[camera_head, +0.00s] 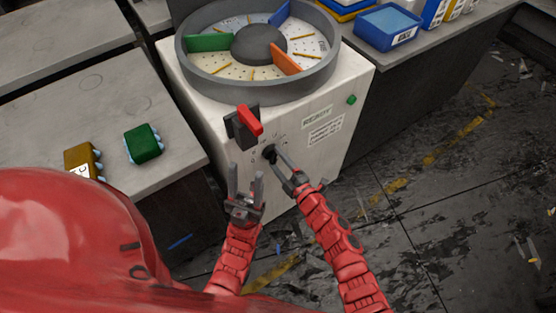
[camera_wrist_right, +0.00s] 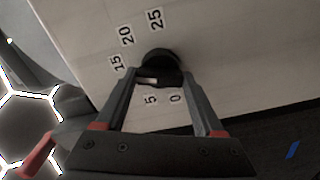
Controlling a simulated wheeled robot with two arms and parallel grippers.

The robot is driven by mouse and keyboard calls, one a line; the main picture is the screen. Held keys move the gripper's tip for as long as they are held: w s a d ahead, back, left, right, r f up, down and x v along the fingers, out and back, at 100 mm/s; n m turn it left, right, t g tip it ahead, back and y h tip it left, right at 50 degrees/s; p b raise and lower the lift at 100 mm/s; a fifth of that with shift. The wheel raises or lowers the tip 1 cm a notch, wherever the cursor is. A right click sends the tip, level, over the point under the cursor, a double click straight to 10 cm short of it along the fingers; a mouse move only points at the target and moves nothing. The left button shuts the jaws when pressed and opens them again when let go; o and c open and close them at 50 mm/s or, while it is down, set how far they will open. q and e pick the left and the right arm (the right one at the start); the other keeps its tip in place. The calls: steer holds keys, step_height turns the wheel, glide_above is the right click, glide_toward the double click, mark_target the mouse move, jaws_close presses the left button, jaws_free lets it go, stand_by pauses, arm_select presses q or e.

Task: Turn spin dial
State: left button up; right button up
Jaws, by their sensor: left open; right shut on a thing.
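The black spin dial (camera_head: 269,152) is on the front face of the white machine, below a red-handled switch (camera_head: 248,121). In the right wrist view the dial (camera_wrist_right: 158,62) has a white mark and printed numbers 0, 5, 15, 20 and 25 around it. My right gripper (camera_head: 281,158) is shut on the dial; its fingers also show in the right wrist view (camera_wrist_right: 160,88), either side of the dial's grip. My left gripper (camera_head: 245,178) is open and empty, to the left of the dial and in front of the machine.
A round grey drum (camera_head: 225,85) with green, blue and orange dividers tops the machine. A green button (camera_head: 351,99) is at its front right. A green block (camera_head: 143,144) and a yellow block (camera_head: 82,160) lie on the left table. A blue bin (camera_head: 389,27) stands on the back counter.

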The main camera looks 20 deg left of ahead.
steer(key=o, duration=1.4)
steer(key=shift+d, duration=0.1)
steer(key=b+v, duration=0.1)
steer(key=v, duration=1.6)
steer(key=shift+s+d+f, duration=0.1)
steer(key=shift+s, duration=0.1)
